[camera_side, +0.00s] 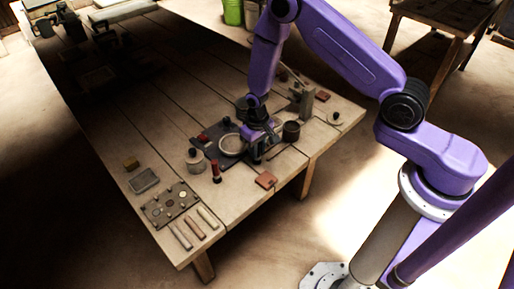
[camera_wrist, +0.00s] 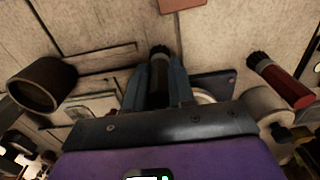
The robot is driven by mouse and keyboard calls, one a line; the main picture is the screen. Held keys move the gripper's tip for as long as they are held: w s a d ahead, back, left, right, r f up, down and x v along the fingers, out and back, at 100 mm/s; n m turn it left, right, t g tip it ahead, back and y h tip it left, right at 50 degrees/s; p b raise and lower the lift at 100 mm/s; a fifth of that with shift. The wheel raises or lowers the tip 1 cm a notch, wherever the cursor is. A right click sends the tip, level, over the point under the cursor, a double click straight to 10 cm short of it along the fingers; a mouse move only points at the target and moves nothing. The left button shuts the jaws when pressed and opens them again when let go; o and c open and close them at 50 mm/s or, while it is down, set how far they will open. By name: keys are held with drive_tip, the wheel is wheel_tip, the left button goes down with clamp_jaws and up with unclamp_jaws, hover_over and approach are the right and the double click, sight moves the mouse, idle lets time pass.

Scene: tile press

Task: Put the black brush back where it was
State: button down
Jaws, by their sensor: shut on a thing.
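The black brush (camera_wrist: 159,68) is between the two blue-grey fingers of my gripper (camera_wrist: 157,85) in the wrist view, with its dark tip pointing up in the picture. My gripper is shut on it. In the side view my gripper (camera_side: 260,152) is low over the table, beside the pale round dish (camera_side: 232,146) and the dark plate (camera_side: 209,133). The brush is hard to make out there, and I cannot tell whether it touches the table. A red brush (camera_side: 216,174) stands left of my gripper; it also shows in the wrist view (camera_wrist: 285,85).
A dark cup (camera_side: 291,131) stands close right of my gripper, and a lidded pot (camera_side: 195,161) stands to its left. A reddish tile (camera_side: 265,180) lies near the table edge. A press (camera_side: 306,102) stands behind.

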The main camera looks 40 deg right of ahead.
drive_tip(key=shift+f, duration=0.1)
drive_tip(key=c, duration=1)
unclamp_jaws()
drive_tip(key=shift+o, duration=0.2)
wheel_tip(320, 180, up, 12)
drive_tip(key=shift+r, duration=0.2)
